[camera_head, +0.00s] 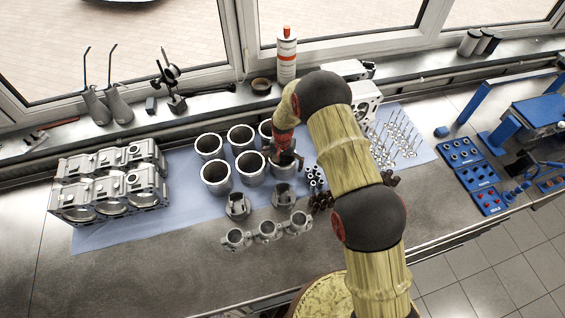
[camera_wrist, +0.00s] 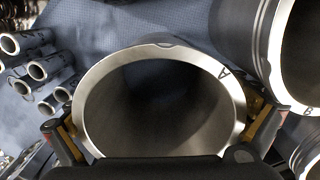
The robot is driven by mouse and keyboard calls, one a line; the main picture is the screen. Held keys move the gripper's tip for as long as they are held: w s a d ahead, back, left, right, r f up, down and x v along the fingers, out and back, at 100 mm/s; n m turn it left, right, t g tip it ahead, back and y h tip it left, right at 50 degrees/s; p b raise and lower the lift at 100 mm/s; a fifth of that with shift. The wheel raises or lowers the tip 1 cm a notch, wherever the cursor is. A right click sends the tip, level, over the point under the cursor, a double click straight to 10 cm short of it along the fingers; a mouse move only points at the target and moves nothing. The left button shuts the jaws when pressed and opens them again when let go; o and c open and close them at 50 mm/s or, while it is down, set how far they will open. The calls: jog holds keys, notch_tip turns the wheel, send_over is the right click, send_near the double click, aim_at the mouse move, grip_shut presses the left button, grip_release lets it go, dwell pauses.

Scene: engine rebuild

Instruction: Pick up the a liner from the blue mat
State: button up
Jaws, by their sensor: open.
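A grey metal liner marked A (camera_wrist: 225,75) stands upright with its open bore facing the wrist camera. In the head view this liner (camera_head: 284,172) is in the near row, partly hidden by my gripper (camera_head: 283,157). My gripper also shows in the wrist view (camera_wrist: 160,132), with one finger on each side of the liner near its rim. The fingers are open. I cannot tell whether they touch the wall. The liner stands on the blue mat (camera_head: 130,228).
A liner marked B (camera_wrist: 275,75) stands close on the right in the wrist view. Several other liners (camera_head: 216,178) stand to the left in the head view. Small metal tubes (camera_wrist: 30,70) lie at the left in the wrist view. Engine blocks (camera_head: 110,190) stand at the far left.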

jog(key=shift+c, duration=0.8)
jog(key=shift+s, duration=0.15)
jog(key=c, duration=1.1)
jog(key=shift+c, duration=0.6)
